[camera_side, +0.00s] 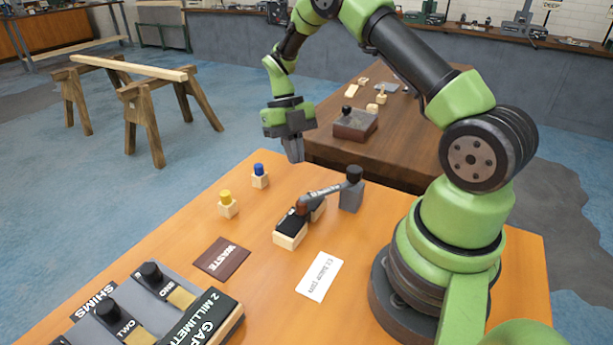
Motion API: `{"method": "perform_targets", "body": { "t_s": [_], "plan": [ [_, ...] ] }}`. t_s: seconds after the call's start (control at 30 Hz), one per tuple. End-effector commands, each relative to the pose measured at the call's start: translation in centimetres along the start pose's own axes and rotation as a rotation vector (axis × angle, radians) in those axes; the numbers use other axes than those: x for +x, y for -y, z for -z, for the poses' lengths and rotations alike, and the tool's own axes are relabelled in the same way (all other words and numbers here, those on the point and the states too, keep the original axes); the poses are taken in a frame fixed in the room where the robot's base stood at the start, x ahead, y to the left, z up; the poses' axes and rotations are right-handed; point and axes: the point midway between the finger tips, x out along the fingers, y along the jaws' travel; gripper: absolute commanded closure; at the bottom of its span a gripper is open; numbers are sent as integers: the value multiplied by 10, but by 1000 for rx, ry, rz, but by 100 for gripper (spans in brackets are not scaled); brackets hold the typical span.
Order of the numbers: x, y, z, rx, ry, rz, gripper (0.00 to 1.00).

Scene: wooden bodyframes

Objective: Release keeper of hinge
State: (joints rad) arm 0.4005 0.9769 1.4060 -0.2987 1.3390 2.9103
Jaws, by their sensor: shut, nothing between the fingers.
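My gripper (294,150) is shut and empty. It points down above the far edge of the orange table, behind the hinge piece. The likely hinge is a small wooden block with a dark top (291,232) in the middle of the table. A brown and grey lever (322,194) lies over it and reaches toward a grey post with a black knob (352,188). The lever looks nearly level. I cannot tell which part is the keeper. My gripper is apart from all of these.
Blocks with a blue peg (259,175) and a yellow peg (227,204) stand to the left. A brown WASTE mat (221,258) and a white card (319,276) lie flat in front. A shim tray (150,305) fills the near left. A darker table (420,135) stands behind.

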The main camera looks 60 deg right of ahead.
Motion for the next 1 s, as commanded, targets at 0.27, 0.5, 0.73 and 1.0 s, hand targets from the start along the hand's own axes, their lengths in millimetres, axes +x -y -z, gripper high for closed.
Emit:
{"method": "perform_targets", "body": {
  "t_s": [0.27, 0.5, 0.73, 1.0],
  "plan": [
    [36, 0, 17, 0, -2, -1, 100],
    [44, 0, 34, -1, -1, -1, 100],
    [45, 0, 38, 0, 0, -1, 100],
    [45, 0, 38, -1, 0, -1, 100]
  ]
}}
